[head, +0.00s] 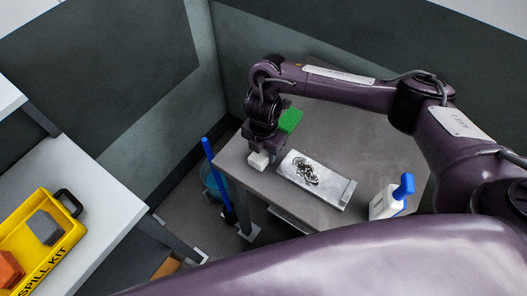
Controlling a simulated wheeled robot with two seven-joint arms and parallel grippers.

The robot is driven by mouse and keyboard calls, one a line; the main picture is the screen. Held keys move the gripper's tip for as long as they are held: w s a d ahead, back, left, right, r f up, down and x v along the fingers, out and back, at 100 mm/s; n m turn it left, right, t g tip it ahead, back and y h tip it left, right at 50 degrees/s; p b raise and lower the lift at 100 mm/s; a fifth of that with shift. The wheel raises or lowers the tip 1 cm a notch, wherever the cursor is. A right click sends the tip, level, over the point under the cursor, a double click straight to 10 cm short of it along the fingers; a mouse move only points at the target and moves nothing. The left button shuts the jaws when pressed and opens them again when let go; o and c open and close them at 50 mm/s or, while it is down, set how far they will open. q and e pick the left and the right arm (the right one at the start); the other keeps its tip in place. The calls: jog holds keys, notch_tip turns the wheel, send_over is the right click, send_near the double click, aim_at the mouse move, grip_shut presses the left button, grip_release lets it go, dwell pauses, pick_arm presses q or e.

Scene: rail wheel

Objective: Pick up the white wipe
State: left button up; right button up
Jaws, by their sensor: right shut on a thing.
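The white wipe (258,160) is a small white block-like piece at the left edge of the grey table. My right gripper (257,151) points down over it and is shut on it. The fingertips are small and partly hidden by the wrist. I cannot tell whether the wipe is still touching the table. My left gripper is not in view.
A metal tray (338,190) with a dark spill pattern lies right of the wipe. A green block (291,120) is behind the gripper. A white spray bottle with a blue top (385,202) stands at the right. A yellow spill kit (50,240) sits on the left shelf.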

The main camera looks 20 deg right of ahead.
jog(key=shift+r, duration=0.55)
notch_tip(320, 180, up, 8)
jog(key=shift+w+f+p, duration=0.15)
jog(key=shift+p, duration=0.8)
notch_tip(320, 180, up, 11)
jog(key=shift+s, duration=0.2)
